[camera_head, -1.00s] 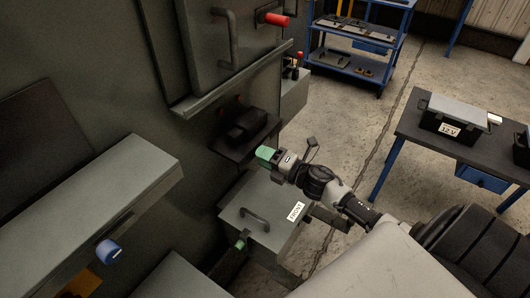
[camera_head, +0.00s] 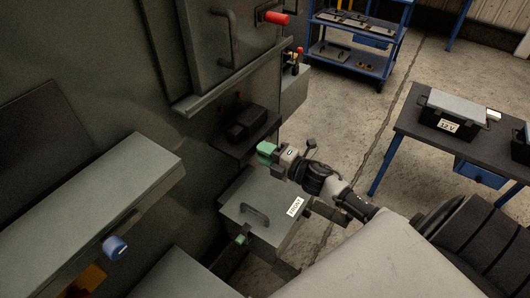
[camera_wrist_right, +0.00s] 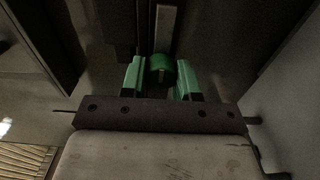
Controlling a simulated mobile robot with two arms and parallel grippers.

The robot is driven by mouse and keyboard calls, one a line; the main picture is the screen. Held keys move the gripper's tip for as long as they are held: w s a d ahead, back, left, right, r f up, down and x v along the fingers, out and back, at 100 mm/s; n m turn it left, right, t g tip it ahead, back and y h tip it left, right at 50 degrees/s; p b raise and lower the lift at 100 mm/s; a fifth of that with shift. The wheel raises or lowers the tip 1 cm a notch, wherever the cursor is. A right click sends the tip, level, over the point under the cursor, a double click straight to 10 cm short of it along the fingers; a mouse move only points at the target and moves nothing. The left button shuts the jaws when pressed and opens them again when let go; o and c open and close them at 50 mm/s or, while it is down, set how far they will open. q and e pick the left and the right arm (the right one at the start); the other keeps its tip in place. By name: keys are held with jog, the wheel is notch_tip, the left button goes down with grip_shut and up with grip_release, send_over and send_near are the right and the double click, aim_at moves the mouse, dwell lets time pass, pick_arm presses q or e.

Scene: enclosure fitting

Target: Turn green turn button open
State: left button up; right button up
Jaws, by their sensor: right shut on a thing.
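My right gripper (camera_head: 268,152) reaches in from the right, below the dark shelf on the grey cabinet wall, with green fingers showing. In the right wrist view its two green fingers (camera_wrist_right: 160,80) stand on either side of a darker green rounded piece, the green turn button (camera_wrist_right: 159,63), and are shut on it. In the head view the fingers hide the button. How far it is turned cannot be told. My left gripper is not in view.
Below the right gripper is a grey box with a handle and a FRONT label (camera_head: 272,225); a small green piece (camera_head: 240,239) shows at its edge. A dark shelf (camera_head: 245,135), red handle (camera_head: 273,18) and blue knob (camera_head: 114,248) project nearby. Open floor lies right, before a table (camera_head: 480,150).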

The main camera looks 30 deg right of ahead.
jog(key=o, duration=0.9)
jog(key=shift+s, duration=0.1)
jog(key=b+v, duration=0.1)
jog(key=v, duration=0.9)
jog(key=shift+s+d+b, duration=0.15)
jog(key=shift+s+b, duration=0.15)
jog(key=shift+b, duration=0.1)
